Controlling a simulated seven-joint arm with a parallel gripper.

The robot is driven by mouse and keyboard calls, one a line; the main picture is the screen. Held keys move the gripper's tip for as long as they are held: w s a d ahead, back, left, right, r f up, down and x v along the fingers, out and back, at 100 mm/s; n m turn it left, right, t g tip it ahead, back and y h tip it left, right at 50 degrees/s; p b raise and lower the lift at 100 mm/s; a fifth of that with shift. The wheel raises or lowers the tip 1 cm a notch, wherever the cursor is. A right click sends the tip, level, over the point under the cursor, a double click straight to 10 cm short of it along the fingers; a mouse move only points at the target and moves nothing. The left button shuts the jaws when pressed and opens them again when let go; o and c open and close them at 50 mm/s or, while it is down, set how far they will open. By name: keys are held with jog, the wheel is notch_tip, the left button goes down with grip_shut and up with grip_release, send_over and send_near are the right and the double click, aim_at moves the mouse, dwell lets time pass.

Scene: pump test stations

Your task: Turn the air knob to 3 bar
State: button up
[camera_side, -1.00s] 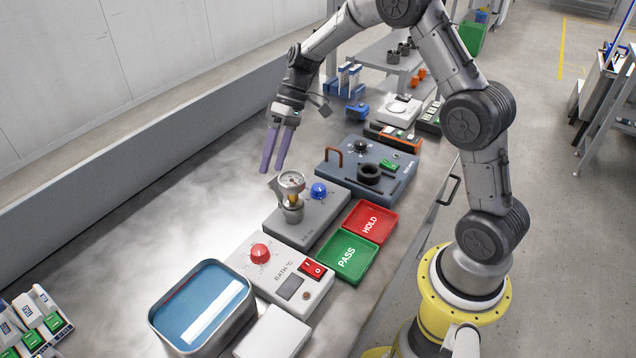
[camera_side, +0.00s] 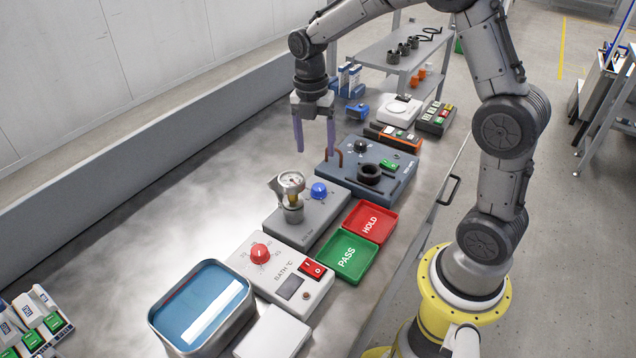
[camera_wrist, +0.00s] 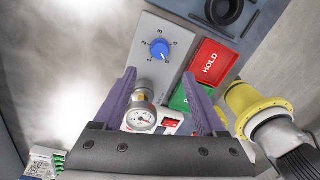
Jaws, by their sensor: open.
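The blue air knob (camera_side: 319,189) sits on a grey station box (camera_side: 310,222), beside a round pressure gauge (camera_side: 291,181) on a metal fitting. In the wrist view the blue knob (camera_wrist: 159,49) stands above the gauge (camera_wrist: 141,119), with a printed scale of numbers around it; I cannot tell its exact setting. My gripper (camera_side: 315,147) is open and empty, its purple fingers pointing down, above and behind the knob. In the wrist view the fingers (camera_wrist: 166,103) frame the gauge, and the knob lies beyond their tips. Nothing is touched.
A dark blue station (camera_side: 340,176) with a handle and black ring stands behind. Red HOLD (camera_side: 385,214) and green PASS (camera_side: 333,248) trays lie to the right. A bath controller (camera_side: 255,273) with a red knob and a water bath (camera_side: 203,305) stand in front.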

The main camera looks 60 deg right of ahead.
aim_at(318, 187)
jog(key=f, duration=1.1)
jog(key=shift+s+d+f, duration=0.1)
jog(key=shift+s+f, duration=0.2)
jog(key=shift+f, duration=0.1)
grip_shut()
